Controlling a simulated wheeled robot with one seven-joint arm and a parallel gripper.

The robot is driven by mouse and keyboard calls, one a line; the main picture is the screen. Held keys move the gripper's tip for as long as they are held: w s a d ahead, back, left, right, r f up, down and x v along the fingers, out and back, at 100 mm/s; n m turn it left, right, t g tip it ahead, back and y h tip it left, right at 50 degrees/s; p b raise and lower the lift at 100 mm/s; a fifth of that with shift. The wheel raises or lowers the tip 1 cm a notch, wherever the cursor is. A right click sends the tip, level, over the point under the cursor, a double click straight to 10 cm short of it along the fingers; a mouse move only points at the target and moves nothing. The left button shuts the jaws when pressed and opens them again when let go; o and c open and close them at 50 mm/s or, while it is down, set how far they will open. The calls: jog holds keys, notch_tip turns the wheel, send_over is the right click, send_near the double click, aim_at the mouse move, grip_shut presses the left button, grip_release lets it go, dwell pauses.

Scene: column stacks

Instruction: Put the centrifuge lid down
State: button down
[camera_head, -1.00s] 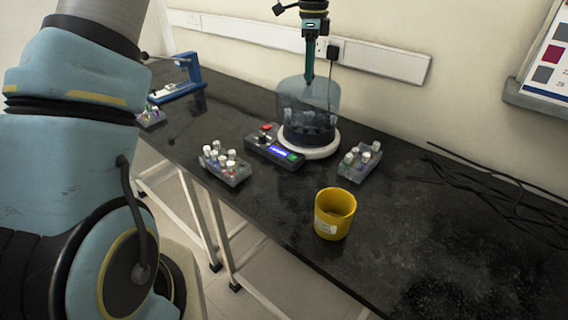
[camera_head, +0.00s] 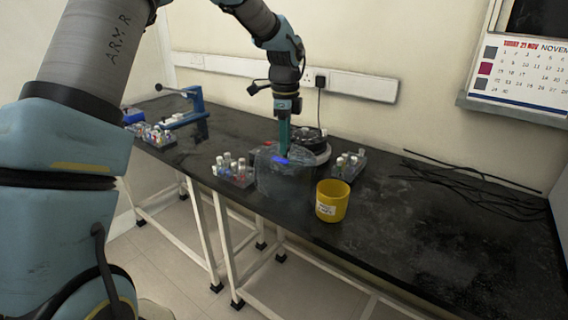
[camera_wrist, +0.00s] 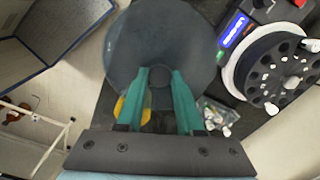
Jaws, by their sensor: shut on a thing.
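The centrifuge lid (camera_head: 268,180) is a translucent grey-blue dome. My gripper (camera_head: 283,155) points down and is shut on the lid's top. In the wrist view the lid (camera_wrist: 150,40) is a dark round disc, with the green fingers of my gripper (camera_wrist: 160,82) closed on its central knob. The lid hangs in front of the centrifuge, near the bench's front edge; I cannot tell whether it touches the bench. The centrifuge (camera_head: 318,158) stands uncovered behind it, and its black rotor with holes (camera_wrist: 268,75) shows in the wrist view. The control box with a blue display (camera_wrist: 236,30) shows beside the rotor.
A yellow cup (camera_head: 332,203) stands close to the lid's right. A vial rack (camera_head: 232,172) is at its left and another (camera_head: 347,166) is right of the centrifuge. Black cables (camera_head: 480,178) lie at the right. The bench (camera_head: 420,240) is clear at the front right.

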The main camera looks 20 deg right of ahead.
jog(key=shift+f+p, duration=0.4)
jog(key=shift+f, duration=1.9)
jog(key=shift+f, duration=0.1)
jog(key=c, duration=0.5)
grip_release()
jog(key=shift+c, duration=0.2)
notch_tip(320, 180, up, 12)
jog(key=shift+r+b, duration=0.1)
jog(key=shift+b, duration=0.8)
